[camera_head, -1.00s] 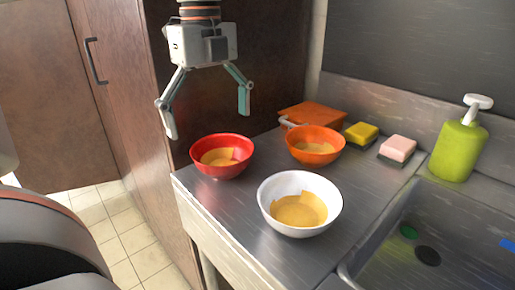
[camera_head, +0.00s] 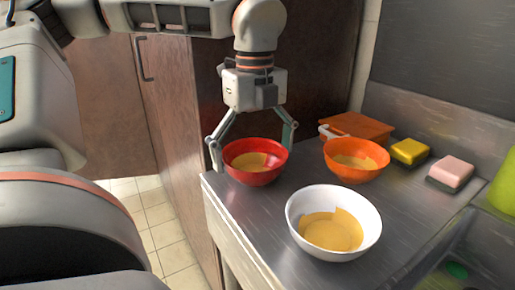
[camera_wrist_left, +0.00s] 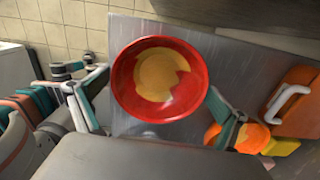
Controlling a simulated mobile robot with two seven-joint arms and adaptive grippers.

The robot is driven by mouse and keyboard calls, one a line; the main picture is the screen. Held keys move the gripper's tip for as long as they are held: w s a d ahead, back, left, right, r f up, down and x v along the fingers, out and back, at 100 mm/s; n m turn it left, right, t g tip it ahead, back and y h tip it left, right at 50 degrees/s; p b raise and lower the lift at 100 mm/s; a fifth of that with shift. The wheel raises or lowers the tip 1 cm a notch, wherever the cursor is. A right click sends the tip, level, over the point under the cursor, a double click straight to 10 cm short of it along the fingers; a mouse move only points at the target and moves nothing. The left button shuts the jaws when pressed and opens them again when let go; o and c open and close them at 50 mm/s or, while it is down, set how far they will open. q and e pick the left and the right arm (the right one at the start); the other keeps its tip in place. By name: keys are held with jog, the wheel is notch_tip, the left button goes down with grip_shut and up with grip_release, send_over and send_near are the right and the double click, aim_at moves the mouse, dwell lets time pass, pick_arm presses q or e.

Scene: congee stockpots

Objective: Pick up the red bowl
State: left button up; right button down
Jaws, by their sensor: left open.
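The red bowl (camera_head: 256,162) stands upright near the left edge of the metal counter, with yellow-orange contents inside. It also shows large in the left wrist view (camera_wrist_left: 160,80), between and just ahead of the fingers. My left gripper (camera_head: 252,150) is open, pointing down from above, behind the bowl in the head view. One finger is at the bowl's left side and the other at its right, partly hidden by the bowl. I cannot tell whether they touch it. My right gripper is not in view.
An orange bowl (camera_head: 356,162) stands close to the right and a white bowl (camera_head: 333,228) in front. A sink lies at the right; a wooden cabinet (camera_head: 175,130) is at the left.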

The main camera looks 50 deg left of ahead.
pick_arm(q)
jog(key=shift+r, duration=0.15)
jog(key=c, duration=1)
jog(key=shift+o, duration=0.2)
